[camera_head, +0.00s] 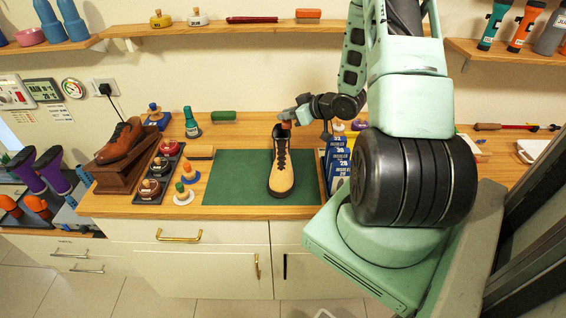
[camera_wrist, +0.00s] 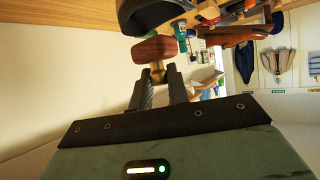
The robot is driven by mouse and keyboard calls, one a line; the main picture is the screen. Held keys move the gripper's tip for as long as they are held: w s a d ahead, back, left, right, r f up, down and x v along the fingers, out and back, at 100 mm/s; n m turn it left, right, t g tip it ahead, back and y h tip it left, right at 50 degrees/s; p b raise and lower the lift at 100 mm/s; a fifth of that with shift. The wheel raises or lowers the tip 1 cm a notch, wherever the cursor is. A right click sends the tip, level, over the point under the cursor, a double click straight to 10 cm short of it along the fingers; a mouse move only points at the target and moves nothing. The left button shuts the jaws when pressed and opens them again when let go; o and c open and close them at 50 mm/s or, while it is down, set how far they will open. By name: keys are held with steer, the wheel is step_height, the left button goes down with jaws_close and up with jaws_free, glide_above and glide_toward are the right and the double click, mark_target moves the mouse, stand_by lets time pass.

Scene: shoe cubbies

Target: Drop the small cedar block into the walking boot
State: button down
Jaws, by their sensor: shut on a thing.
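The walking boot (camera_head: 282,172), tan at the toe with black lacing and a dark collar, stands on the green mat (camera_head: 232,184) with its toe toward the front. My gripper (camera_head: 291,117) is over the heel end of the boot. It is shut on the small cedar block (camera_head: 286,124), which looks reddish-brown. In the wrist view the cedar block (camera_wrist: 155,48) sits beyond my fingertips (camera_wrist: 160,82), which grip its tan knob. A dark curved shape beside it looks like the boot's collar. I cannot tell whether the block touches the boot; the boot's inside is hidden.
A brown shoe (camera_head: 120,140) rests on a wooden stand (camera_head: 128,168) at the left. Several knobbed pieces stand between it and the mat. Blue boxes (camera_head: 338,160) stand close to the boot's right. A green cylinder (camera_head: 223,116) lies behind the mat. The mat's left half is clear.

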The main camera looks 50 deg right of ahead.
steer(key=shift+f+b, duration=0.75)
steer(key=shift+f, duration=0.65)
steer(key=c, duration=1.3)
jaws_free()
steer(key=b+v, duration=0.2)
steer(key=v, duration=1.5)
steer(key=shift+s+d+r, duration=0.1)
steer(key=shift+s+r, duration=0.05)
steer(key=shift+s, duration=0.05)
